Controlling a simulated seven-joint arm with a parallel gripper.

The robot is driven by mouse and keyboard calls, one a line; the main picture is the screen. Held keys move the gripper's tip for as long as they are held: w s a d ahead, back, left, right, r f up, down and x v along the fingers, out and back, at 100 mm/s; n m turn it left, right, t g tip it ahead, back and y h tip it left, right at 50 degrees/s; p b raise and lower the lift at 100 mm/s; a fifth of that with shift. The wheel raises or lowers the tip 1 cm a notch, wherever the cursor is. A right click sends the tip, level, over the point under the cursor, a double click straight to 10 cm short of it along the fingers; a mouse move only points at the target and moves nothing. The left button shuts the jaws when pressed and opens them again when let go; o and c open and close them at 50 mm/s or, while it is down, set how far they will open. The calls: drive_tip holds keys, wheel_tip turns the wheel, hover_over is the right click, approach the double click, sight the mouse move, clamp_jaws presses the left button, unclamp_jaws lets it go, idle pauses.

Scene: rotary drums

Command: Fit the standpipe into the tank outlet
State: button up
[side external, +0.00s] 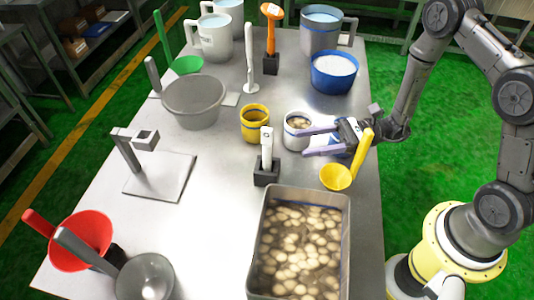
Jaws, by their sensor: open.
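I cannot pick out a standpipe or a tank outlet for certain. A white upright tool (267,148) stands in a black block in the middle of the table. Another white upright piece (250,72) with a round foot stands farther back. A grey rectangular tub (348,225) full of pale round lumps stands at the front right; no outlet shows on it. My gripper (304,142) is open, its two pale fingers pointing left. It is beside a small white container (297,140) with lumps inside; whether they touch is unclear. A blue-white item (343,147) is partly hidden by the gripper.
A yellow pot (255,125) and a yellow ladle (336,178) are near the gripper. A grey basin (193,100), a blue bowl (334,72) and large mugs stand behind. A flat metal stand (160,178) is left. A red funnel-like bowl (85,240) is front left. The front middle is clear.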

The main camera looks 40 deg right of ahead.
sight(267, 147)
drive_tip(key=x, duration=1)
drive_tip(key=shift+w+a+r, duration=0.15)
drive_tip(key=shift+w, duration=0.1)
clamp_jaws()
